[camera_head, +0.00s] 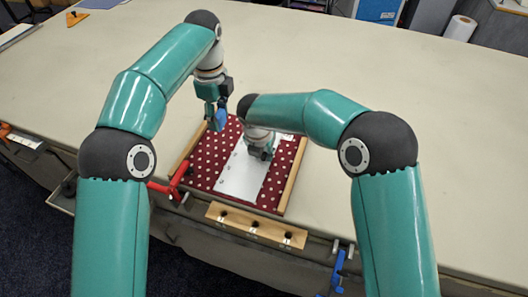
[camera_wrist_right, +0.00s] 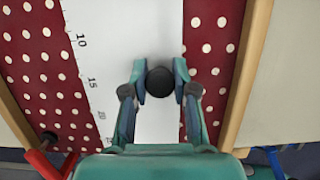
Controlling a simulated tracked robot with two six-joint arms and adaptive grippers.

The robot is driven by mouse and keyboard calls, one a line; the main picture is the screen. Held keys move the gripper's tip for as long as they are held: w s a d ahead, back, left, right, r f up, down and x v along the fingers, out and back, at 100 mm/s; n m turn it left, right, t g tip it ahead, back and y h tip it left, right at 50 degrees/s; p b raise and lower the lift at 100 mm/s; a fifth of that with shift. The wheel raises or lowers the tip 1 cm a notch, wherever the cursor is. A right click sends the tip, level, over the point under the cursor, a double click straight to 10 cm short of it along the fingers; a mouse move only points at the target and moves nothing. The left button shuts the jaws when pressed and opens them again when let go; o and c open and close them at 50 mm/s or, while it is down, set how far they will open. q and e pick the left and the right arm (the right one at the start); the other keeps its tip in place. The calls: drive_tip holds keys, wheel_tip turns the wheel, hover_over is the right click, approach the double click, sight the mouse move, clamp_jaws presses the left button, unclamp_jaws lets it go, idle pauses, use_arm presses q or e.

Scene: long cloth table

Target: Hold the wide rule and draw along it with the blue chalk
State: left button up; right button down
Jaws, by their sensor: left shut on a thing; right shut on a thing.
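The wide white rule (camera_head: 239,176) lies on a red cloth with white dots (camera_head: 207,160). Its printed numbers show in the right wrist view (camera_wrist_right: 78,20). My right gripper (camera_head: 262,152) is over the rule, shut on a dark round knob (camera_wrist_right: 160,82) on the rule. My left gripper (camera_head: 217,113) is above the far left part of the cloth, shut on the blue chalk (camera_head: 221,118). The head view does not show clearly whether the chalk tip touches the cloth.
Wooden strips (camera_head: 296,176) edge the cloth on both sides. A red clamp (camera_head: 174,184) and a blue clamp (camera_head: 340,266) are on that edge. The table (camera_head: 410,130) is clear to the right.

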sight(223, 123)
use_arm(q)
drive_tip(key=shift+w+d, duration=0.1)
drive_tip(key=shift+w, duration=0.1)
idle(0.6)
drive_tip(key=shift+w+f, duration=0.1)
drive_tip(key=shift+w, duration=0.1)
drive_tip(key=f, duration=0.3)
drive_tip(key=shift+s+d, duration=0.25)
drive_tip(key=shift+d, duration=0.15)
drive_tip(key=s+a+f, duration=0.3)
drive_tip(key=s+a, duration=0.2)
drive_tip(key=s, duration=0.4)
drive_tip(key=shift+w+d+f, duration=0.1)
drive_tip(key=shift+f, duration=1.45)
drive_tip(key=shift+w+d+f, duration=0.1)
drive_tip(key=shift+f, duration=1.45)
drive_tip(key=shift+f, duration=0.4)
drive_tip(key=shift+w, duration=0.1)
drive_tip(key=shift+w+d, duration=0.4)
drive_tip(key=shift+w, duration=0.45)
